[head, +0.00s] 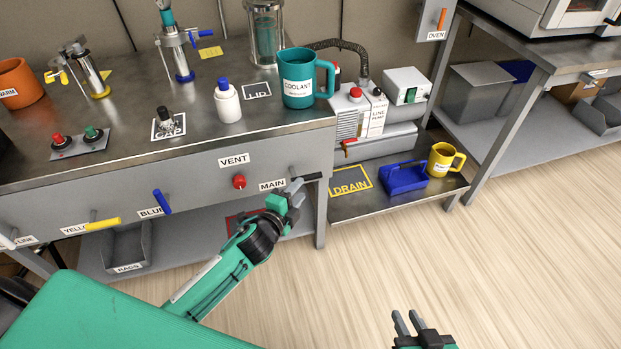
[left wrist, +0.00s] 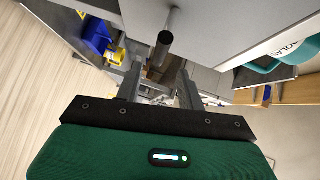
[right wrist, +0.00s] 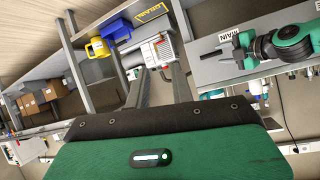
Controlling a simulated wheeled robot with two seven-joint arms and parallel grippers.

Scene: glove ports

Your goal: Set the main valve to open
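The main valve (head: 309,177) has a dark bar handle on the grey front panel, beside the "MAIN" label (head: 271,185). In the head view the handle lies roughly level, pointing right; its pivot is partly hidden by my gripper. My left gripper (head: 291,196) is open, close by the handle. In the left wrist view the dark handle (left wrist: 161,50) on its metal stem shows between and above the open fingers (left wrist: 158,88), and I cannot tell whether they touch. My right gripper (head: 405,324) is open and empty over the floor, away from the panel; its fingers (right wrist: 158,85) are apart.
A red vent knob (head: 239,181), a blue handle (head: 162,201) and a yellow handle (head: 102,224) are on the same panel to the left. A teal coolant mug (head: 298,90) stands above. A low shelf at right holds a blue tray (head: 404,177) and yellow mug (head: 443,160).

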